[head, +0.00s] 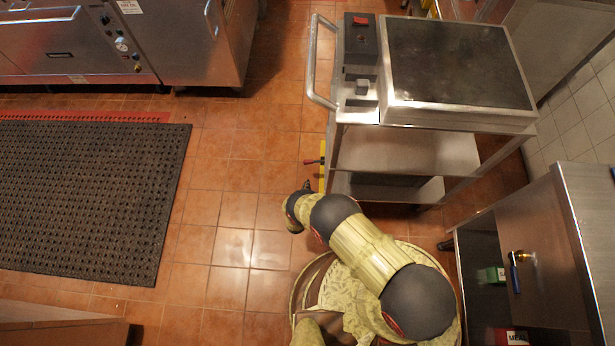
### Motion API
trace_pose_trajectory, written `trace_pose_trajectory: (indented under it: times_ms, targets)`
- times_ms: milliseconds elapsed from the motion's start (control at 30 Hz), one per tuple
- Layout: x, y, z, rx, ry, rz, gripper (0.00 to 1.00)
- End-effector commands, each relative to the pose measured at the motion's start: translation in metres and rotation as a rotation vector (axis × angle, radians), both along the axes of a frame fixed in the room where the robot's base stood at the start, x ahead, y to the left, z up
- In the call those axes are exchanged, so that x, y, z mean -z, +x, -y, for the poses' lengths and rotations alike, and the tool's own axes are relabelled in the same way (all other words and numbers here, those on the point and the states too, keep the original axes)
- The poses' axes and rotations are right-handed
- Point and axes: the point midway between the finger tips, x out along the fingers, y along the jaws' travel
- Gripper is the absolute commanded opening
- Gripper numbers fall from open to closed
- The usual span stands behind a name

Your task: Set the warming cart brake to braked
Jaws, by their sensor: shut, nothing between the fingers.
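The warming cart (405,152) is a steel trolley with a dark flat top, lower shelves and a bar handle (312,65) on its left side. A small lever with a red grip (312,161) sticks out to the left, low at the cart's left side, beside a yellow strip (322,167). I take it as the brake; its setting cannot be read. My gripper (307,185) is a small dark shape just below the lever in the picture, shut and apart from it. My arm partly hides the gripper's base.
A red switch (360,21) sits on a black box on the cart. A steel counter (575,235) with open shelving stands at the right. A black perforated mat (90,195) covers the floor at left. The tiled floor (235,205) between mat and cart is clear.

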Motion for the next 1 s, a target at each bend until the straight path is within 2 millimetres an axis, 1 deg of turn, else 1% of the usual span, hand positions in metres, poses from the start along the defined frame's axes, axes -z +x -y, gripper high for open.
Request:
trace_pose_trajectory:
  times_ms: [133, 300, 567, 700, 1000]
  targets:
    - [0.014, 0.017, 0.005, 0.004, 0.000, 0.000, 0.00]
    - [0.031, 0.045, 0.010, 0.003, 0.001, 0.001, 0.00]
    - [0.051, 0.081, 0.016, 0.002, 0.000, 0.001, 0.00]
    - [0.034, 0.084, 0.011, 0.000, -0.001, 0.000, 0.00]
    - [0.014, 0.088, 0.007, 0.001, -0.001, 0.000, 0.00]
